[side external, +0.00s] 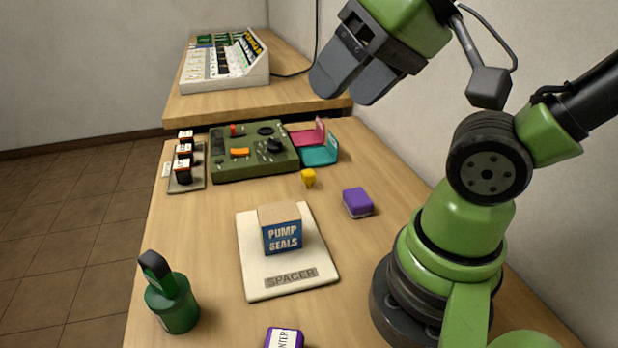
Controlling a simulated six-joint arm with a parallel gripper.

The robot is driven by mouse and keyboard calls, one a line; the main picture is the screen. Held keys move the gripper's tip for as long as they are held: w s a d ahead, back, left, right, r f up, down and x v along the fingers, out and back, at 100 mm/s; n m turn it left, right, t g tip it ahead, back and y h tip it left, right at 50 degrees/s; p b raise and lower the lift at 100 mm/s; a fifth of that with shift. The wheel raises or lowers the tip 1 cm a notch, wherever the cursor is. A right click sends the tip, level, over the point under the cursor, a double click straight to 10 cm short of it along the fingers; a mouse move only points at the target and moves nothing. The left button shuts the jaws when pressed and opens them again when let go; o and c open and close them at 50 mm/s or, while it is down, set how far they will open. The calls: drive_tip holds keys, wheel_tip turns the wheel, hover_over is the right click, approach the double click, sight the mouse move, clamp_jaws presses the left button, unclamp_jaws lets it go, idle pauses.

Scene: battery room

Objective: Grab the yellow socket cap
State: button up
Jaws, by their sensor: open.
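The yellow socket cap (308,178) is a small piece standing on the wooden table, right of the middle, between the green control panel and the purple block. My gripper (345,92) is open and empty, high above the table at the top of the view. It is well apart from the cap. The cap is in plain view with nothing covering it.
A green control panel (253,167), pink holder (307,138) and teal holder (320,153) stand behind the cap. A purple block (357,202) is close at its right. A "PUMP SEALS" box (283,238) sits on a white spacer plate (262,278). A green bottle (173,305) stands front left.

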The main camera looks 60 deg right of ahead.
drive_tip(key=w+d+m+g+h, duration=0.1)
drive_tip(key=w+d+g, duration=0.1)
drive_tip(key=w+d, duration=0.45)
drive_tip(key=m+g+h, duration=0.1)
drive_tip(key=m+g, duration=0.1)
drive_tip(key=g, duration=0.3)
hover_over(307, 170)
drive_tip(key=f, duration=2)
drive_tip(key=shift+w+f, duration=0.2)
wheel_tip(307, 170, down, 5)
drive_tip(key=shift+s+d+r, duration=0.1)
drive_tip(key=shift+d+r, duration=0.05)
drive_tip(key=shift+s+f, duration=0.1)
drive_tip(key=shift+f, duration=2.9)
drive_tip(key=c, duration=1)
